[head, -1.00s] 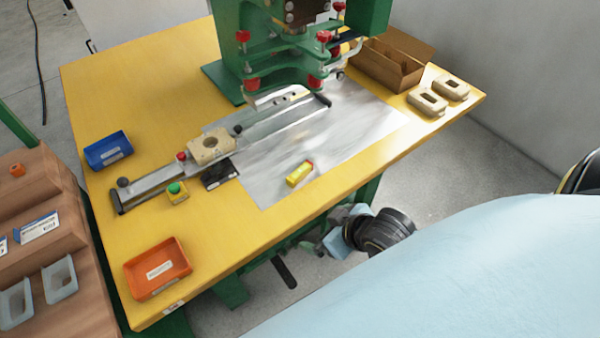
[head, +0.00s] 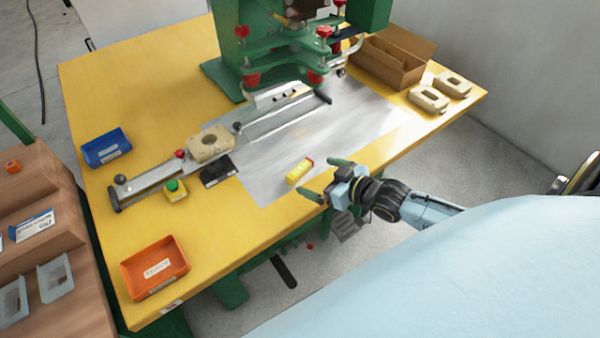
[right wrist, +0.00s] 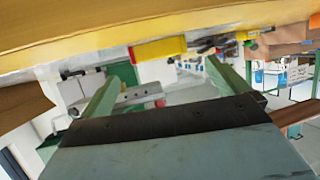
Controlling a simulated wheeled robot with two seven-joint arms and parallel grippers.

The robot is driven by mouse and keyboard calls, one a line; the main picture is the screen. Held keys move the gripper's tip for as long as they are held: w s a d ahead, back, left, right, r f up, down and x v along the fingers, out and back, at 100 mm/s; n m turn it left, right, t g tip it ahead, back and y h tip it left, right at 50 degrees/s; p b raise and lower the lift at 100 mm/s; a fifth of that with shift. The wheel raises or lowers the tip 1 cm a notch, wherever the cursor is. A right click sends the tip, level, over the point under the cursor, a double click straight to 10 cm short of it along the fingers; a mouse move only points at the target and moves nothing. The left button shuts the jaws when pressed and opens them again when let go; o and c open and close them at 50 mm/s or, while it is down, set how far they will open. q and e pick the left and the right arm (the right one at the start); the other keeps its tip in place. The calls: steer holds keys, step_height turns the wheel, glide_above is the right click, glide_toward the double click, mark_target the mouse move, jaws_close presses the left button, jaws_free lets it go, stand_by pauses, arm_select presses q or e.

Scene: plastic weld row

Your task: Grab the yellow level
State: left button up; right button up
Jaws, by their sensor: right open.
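The yellow level (head: 299,171), a small yellow block with a red end, lies on the metal sheet near the front edge of the yellow table. It also shows in the right wrist view (right wrist: 158,49), above and between the fingers. My right gripper (head: 324,178) is open and empty at the table's front edge, just to the right of the level. Its green fingers point toward the table, apart from the level. In the right wrist view the open fingers (right wrist: 165,80) have nothing between them. My left gripper is not in view.
A green press (head: 285,50) stands behind the metal sheet (head: 265,180). A rail with a beige part (head: 210,141) and a green button box (head: 175,190) lies to the left. An orange tray (head: 156,268), a blue tray (head: 106,149) and a cardboard box (head: 393,60) sit near the table's edges.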

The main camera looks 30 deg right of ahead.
mark_target(302, 169)
steer(key=x, duration=0.2)
steer(key=shift+w+a+f, duration=0.1)
steer(key=shift+w+f, duration=0.05)
steer(key=shift+w, duration=0.05)
steer(key=b+x, duration=0.2)
steer(key=x, duration=0.2)
steer(key=shift+w+f, duration=0.1)
steer(key=shift+w, duration=0.25)
steer(key=shift+w+a+f, duration=0.1)
steer(key=shift+w, duration=0.15)
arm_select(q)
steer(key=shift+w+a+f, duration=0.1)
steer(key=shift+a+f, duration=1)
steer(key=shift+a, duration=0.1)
arm_select(e)
steer(key=c, duration=0.9)
